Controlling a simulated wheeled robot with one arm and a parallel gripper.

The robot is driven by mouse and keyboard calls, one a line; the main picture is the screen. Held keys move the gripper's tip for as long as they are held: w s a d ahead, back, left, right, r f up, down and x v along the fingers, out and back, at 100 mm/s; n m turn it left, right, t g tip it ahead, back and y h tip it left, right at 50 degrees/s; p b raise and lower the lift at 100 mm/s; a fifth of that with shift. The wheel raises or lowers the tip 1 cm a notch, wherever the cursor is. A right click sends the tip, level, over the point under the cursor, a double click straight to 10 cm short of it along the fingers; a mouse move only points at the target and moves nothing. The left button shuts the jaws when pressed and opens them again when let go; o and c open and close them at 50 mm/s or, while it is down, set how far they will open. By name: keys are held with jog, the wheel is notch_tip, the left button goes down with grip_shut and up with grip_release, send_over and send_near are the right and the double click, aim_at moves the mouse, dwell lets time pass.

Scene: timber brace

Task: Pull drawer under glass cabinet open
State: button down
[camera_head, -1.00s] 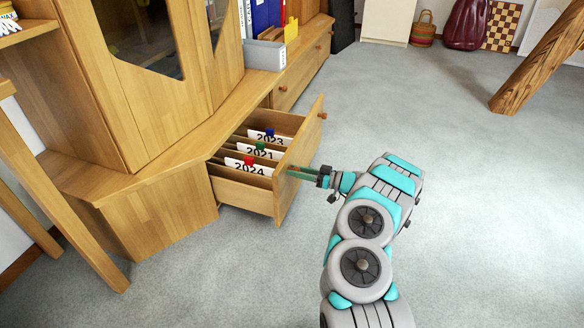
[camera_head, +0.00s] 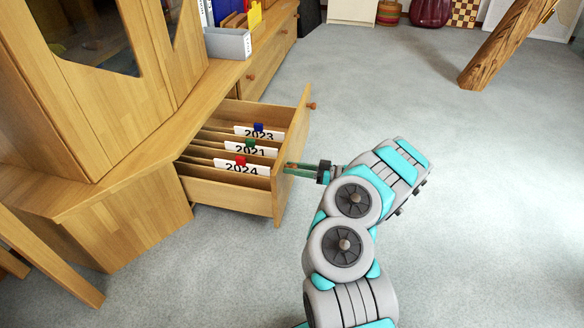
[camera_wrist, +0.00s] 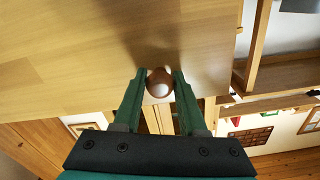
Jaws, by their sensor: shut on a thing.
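The drawer (camera_head: 235,194) under the glass cabinet (camera_head: 105,85) stands well out from its front. Several hanging files with labels such as 2023, 2021 and 2024 are inside it. My gripper (camera_head: 287,168) is at the outer face of the drawer front in the head view, where its fingertips are partly hidden. In the wrist view my gripper (camera_wrist: 160,82) has its two green fingers on either side of a round wooden knob (camera_wrist: 159,83), shut on it. A second knob (camera_head: 312,105) shows at the far end of the same drawer front.
A closed drawer (camera_head: 266,70) is farther along the low cabinet, with a grey file box (camera_head: 228,43) on top. A slanted timber post (camera_head: 503,45) stands at the upper right. The grey carpet (camera_head: 440,240) right of the drawer is clear.

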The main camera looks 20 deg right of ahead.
jog(key=shift+c, duration=2.3)
grip_release()
jog(key=v, duration=0.8)
